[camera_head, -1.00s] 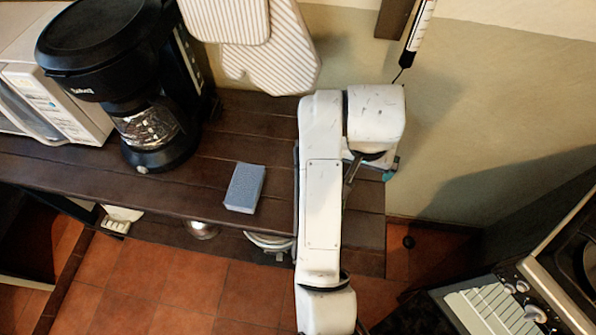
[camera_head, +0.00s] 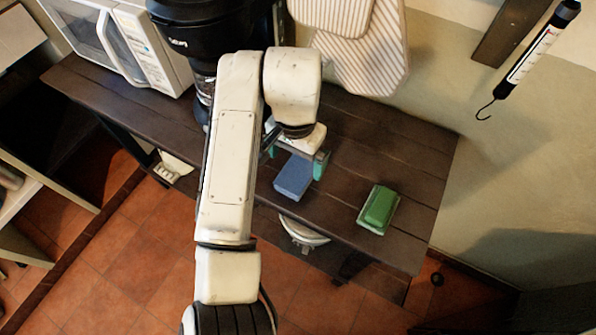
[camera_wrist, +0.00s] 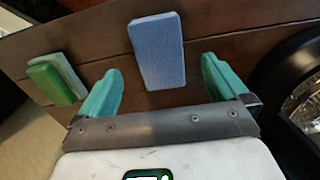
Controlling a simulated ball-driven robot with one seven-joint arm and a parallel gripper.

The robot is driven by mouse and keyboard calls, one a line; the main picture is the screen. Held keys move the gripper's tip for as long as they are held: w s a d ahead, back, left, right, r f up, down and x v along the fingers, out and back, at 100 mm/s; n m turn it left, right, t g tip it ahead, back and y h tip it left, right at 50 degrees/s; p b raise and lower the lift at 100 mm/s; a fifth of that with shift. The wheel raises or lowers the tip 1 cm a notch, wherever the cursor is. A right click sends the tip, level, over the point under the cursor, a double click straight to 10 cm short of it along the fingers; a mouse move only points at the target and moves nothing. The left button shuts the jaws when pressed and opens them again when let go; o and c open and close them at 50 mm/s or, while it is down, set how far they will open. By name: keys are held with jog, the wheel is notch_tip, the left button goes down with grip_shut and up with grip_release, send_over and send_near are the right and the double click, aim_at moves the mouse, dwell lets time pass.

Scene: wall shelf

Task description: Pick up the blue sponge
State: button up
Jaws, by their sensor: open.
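The blue sponge (camera_head: 293,177) lies flat on the dark wooden shelf (camera_head: 420,165), near its front edge. In the wrist view the blue sponge (camera_wrist: 157,52) shows beyond the fingertips, lined up with the gap between them. My gripper (camera_head: 297,158) is open and empty, with teal fingers, just behind and above the sponge in the head view. In the wrist view my gripper (camera_wrist: 163,75) has its two fingers wide apart, one on each side of the sponge's line. I cannot tell the exact height gap.
A green sponge (camera_head: 379,208) lies to the right on the shelf; it also shows in the wrist view (camera_wrist: 55,80). A black coffee maker (camera_head: 205,45) and a white microwave (camera_head: 125,45) stand at the left. Striped oven mitts (camera_head: 365,50) hang behind.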

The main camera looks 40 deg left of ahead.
aim_at(296, 173)
notch_tip(296, 173, down, 5)
jog(key=shift+f+p, duration=0.1)
jog(key=shift+p, duration=0.35)
jog(key=c, duration=1.1)
